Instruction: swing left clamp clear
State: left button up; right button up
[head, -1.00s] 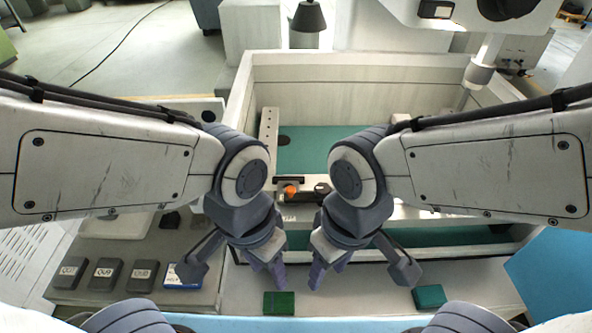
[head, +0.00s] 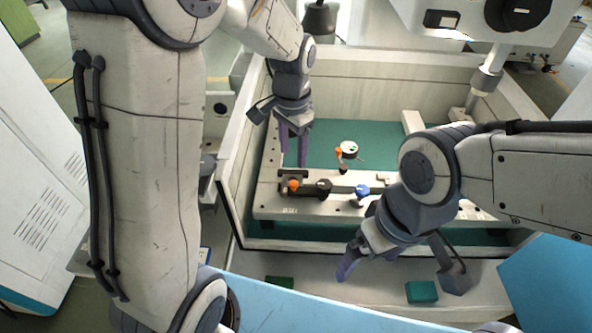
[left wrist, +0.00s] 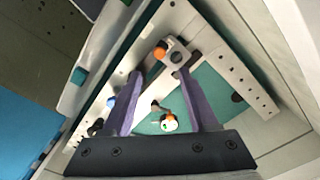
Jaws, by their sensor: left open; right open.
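The left clamp (head: 293,187), with an orange knob and dark body, sits at the left end of the pale front bar in the tank. In the left wrist view its orange knob (left wrist: 160,52) shows ahead, between the two fingertips and apart from them. My left gripper (head: 294,160) is open and empty, above the teal tank floor, just behind the clamp in the head view. My right gripper (head: 348,268) is open and empty by the tank's front edge; its fingers overlap in the picture.
A small round white-green thing (head: 349,147) with an orange part stands over the tank floor, right of my left gripper. A blue knob (head: 362,190) is on the front bar. Tank walls (head: 390,72) surround the area. A teal block (head: 422,291) lies on the front ledge.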

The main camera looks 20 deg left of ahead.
aim_at(294, 183)
pick_arm(q)
notch_tip(294, 183, down, 10)
jog(key=shift+f+p, duration=0.1)
jog(key=shift+p, duration=1)
jog(key=shift+c, duration=0.3)
grip_shut()
dwell(0.4)
